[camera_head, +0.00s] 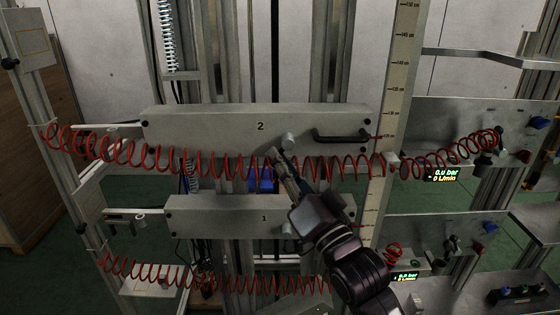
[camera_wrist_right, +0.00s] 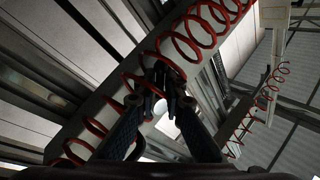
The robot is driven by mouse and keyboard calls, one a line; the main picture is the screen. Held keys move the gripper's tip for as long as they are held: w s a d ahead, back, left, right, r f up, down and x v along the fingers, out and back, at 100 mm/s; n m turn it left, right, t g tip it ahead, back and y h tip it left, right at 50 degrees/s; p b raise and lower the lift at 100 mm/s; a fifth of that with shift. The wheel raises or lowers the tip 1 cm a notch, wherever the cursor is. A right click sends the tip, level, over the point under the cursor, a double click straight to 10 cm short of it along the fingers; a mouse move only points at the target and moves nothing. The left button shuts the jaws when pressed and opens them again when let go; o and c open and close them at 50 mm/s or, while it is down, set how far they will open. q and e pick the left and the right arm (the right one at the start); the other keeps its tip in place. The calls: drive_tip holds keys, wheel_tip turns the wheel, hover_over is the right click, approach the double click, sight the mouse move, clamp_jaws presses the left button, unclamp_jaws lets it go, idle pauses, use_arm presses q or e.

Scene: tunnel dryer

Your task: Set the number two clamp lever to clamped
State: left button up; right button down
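The grey number two panel (camera_head: 205,128) spans the middle of the head view. A black bar-shaped handle (camera_head: 340,136) sits at its right end, and a short grey round knob (camera_head: 288,141) stands out left of that handle. I cannot tell which of these is the clamp lever. My right gripper (camera_head: 275,155) is at the panel's lower edge, just below and left of the knob. In the wrist view its fingertips (camera_wrist_right: 166,82) are together, in front of the panel and beside a red coil. I see nothing clearly held. My left gripper is not in view.
A red coiled hose (camera_head: 215,167) runs across the panel's lower edge, close around my gripper. The number one panel (camera_head: 215,217) lies below, partly behind my right arm. A vertical ruler (camera_head: 394,95) stands right of the handle. Gauge displays (camera_head: 443,174) are further right.

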idle(0.3)
drive_tip(key=n+g+p, duration=0.1)
drive_tip(key=n+p, duration=0.1)
drive_tip(key=p, duration=0.3)
drive_tip(key=d+n+g+p, duration=0.1)
drive_tip(key=n+g+p, duration=0.1)
drive_tip(key=p, duration=0.3)
drive_tip(key=d+f+n+g+h+p, duration=0.1)
drive_tip(key=n+g+p, duration=0.1)
drive_tip(key=n+p, duration=0.2)
drive_tip(key=shift+s+d+p, duration=0.1)
drive_tip(key=shift+d+p, duration=0.15)
drive_tip(key=shift+p, duration=0.4)
drive_tip(key=shift+f, duration=0.1)
drive_tip(key=c, duration=2.3)
unclamp_jaws()
drive_tip(key=shift+r, duration=0.2)
drive_tip(key=shift+d, duration=0.1)
